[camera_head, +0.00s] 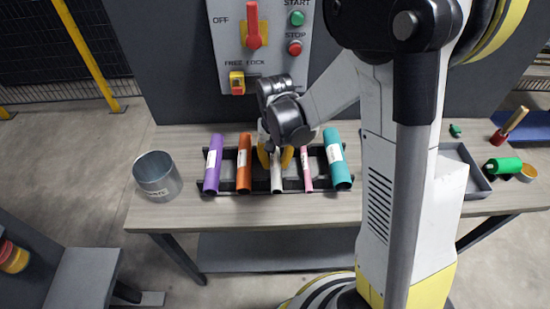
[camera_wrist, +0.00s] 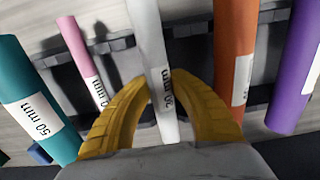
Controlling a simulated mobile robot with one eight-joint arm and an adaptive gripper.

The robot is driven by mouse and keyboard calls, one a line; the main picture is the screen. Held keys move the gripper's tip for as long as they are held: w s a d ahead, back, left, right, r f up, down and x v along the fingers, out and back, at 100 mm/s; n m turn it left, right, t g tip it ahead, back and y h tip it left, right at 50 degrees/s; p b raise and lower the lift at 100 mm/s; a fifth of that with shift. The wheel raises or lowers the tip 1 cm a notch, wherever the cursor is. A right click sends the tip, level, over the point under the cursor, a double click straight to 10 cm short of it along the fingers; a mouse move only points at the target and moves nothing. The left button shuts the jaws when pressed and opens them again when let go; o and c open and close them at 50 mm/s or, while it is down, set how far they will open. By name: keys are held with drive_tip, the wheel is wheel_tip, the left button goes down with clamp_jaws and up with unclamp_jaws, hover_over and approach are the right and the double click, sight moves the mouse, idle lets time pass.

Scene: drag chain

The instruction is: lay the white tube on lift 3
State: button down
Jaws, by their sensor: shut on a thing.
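The white tube (camera_head: 277,182) lies in the black rack (camera_head: 322,187) on the table, between the orange tube and the pink tube. In the wrist view the white tube (camera_wrist: 150,45) runs between the two yellow fingers, and its label appears to read 30 mm. My gripper (camera_head: 275,158) is shut on the white tube, with the fingers at its sides (camera_wrist: 160,100). The head view shows the fingers partly hidden by my wrist. I cannot tell whether the tube still touches the rack. No lift marked 3 can be made out.
The purple tube (camera_head: 213,164), orange tube (camera_head: 244,163), pink tube (camera_head: 306,168) and teal tube (camera_head: 336,159) lie in the same rack. A metal bucket (camera_head: 157,176) stands at the left. A control panel (camera_head: 262,45) rises behind. A grey tray (camera_head: 478,170) and green cylinder (camera_head: 503,166) are at the right.

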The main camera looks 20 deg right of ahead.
sight(275, 160)
drive_tip(key=shift+r+p, duration=2.15)
drive_tip(key=shift+r, duration=0.8)
